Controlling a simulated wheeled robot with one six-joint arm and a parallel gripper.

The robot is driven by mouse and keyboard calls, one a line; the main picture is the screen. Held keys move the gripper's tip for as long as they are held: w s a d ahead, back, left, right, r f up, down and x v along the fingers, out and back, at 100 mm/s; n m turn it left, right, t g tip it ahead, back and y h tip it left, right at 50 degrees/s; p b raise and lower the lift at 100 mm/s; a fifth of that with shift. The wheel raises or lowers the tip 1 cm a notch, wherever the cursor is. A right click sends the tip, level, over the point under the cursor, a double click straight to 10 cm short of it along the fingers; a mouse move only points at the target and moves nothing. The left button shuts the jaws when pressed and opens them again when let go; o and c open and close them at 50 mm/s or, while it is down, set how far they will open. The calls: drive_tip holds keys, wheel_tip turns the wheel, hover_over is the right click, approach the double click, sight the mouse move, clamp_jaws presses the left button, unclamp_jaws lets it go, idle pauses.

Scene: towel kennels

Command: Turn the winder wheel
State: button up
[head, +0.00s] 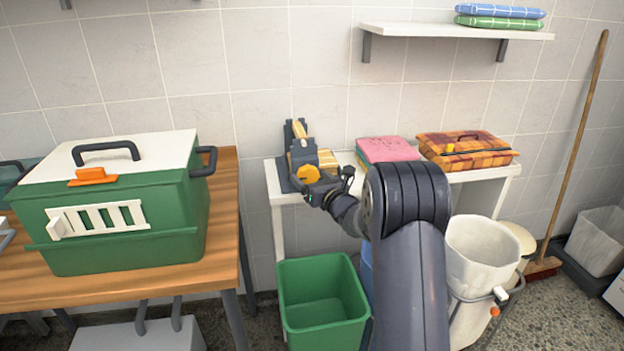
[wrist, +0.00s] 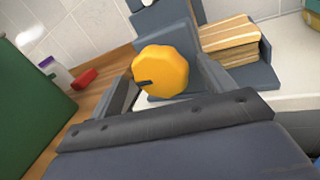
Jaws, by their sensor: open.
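The winder wheel is a yellow, scalloped knob (head: 304,174) on the near side of a dark grey winder (head: 292,150), which stands at the left end of the white wall table. In the wrist view the wheel (wrist: 160,72) shows large, with a dark mark at its left. My gripper (head: 328,186) reaches in from the right, right at the wheel. In the wrist view its open fingers (wrist: 165,90) lie on either side of the wheel. I cannot tell whether they touch it.
A green carrier (head: 125,215) with a white lid stands on the wooden table (head: 222,215) at left. Pink folded cloth (head: 387,149) and an orange plaid case (head: 466,150) lie right of the winder. A green bin (head: 322,300) stands below, a white bucket (head: 480,255) at right.

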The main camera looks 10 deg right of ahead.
drive_tip(key=c, duration=1)
drive_tip(key=shift+f+b, duration=0.25)
drive_tip(key=shift+b, duration=0.6)
